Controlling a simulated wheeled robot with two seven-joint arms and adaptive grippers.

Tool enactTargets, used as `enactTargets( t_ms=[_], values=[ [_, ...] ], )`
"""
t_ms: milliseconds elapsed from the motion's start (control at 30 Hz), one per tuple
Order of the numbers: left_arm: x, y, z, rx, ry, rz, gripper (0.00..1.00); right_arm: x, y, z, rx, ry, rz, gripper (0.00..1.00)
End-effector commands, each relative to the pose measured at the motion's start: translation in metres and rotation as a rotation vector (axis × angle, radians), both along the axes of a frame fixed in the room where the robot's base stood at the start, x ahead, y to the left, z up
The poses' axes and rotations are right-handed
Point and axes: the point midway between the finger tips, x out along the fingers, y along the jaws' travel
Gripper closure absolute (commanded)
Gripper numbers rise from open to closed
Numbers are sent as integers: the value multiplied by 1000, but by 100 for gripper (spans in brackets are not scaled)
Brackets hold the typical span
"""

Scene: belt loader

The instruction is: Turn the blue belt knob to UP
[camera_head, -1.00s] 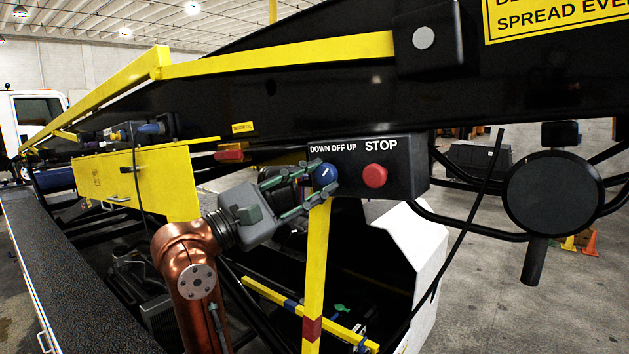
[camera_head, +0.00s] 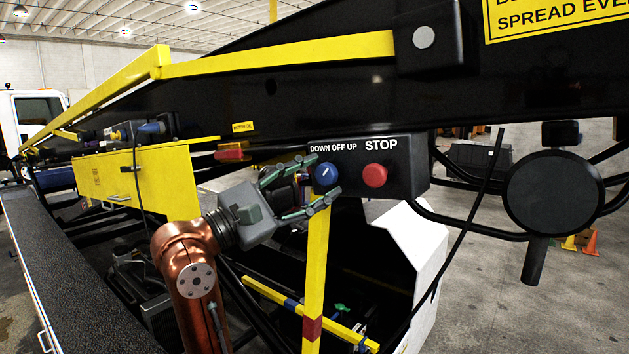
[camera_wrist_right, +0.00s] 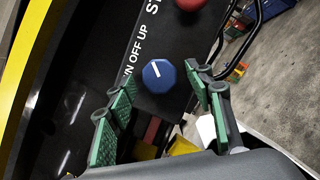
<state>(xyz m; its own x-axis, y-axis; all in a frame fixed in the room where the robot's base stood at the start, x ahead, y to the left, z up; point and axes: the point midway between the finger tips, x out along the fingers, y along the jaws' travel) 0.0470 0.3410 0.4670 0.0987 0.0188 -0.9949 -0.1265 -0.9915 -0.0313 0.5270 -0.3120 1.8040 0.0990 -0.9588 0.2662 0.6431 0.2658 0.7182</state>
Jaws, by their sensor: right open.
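The blue belt knob (camera_head: 326,174) is on the front of the black control box (camera_head: 405,170), under the words DOWN OFF UP. Its white mark leans up and to the right, towards UP. My right gripper (camera_head: 322,176) is open, with its green-padded fingers above and below the knob in the head view. In the right wrist view the knob (camera_wrist_right: 159,78) shows between the spread fingers, with gaps on both sides. The fingers look clear of it. My left gripper is not in view.
A red STOP button (camera_head: 375,175) sits just right of the knob. A yellow post (camera_head: 315,265) stands below the box. A yellow panel (camera_head: 135,182) is to the left, and the black boom (camera_head: 300,100) runs above. A round black part (camera_head: 553,193) hangs at the right.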

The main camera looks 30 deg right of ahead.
Motion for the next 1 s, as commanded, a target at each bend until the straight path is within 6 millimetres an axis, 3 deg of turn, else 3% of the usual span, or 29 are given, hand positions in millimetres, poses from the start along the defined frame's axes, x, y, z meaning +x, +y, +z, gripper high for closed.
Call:
enactTargets(
  t_ms=[167,600,800,1000],
  values=[
    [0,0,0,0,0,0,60,0,18,-5,-1,2,4,52],
    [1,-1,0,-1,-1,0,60,-10,99,-27,-2,2,2,52],
    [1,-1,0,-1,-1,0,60,-12,114,-31,0,0,1,52],
    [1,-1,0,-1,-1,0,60,-12,115,-32,-1,-1,1,52]
  ],
)
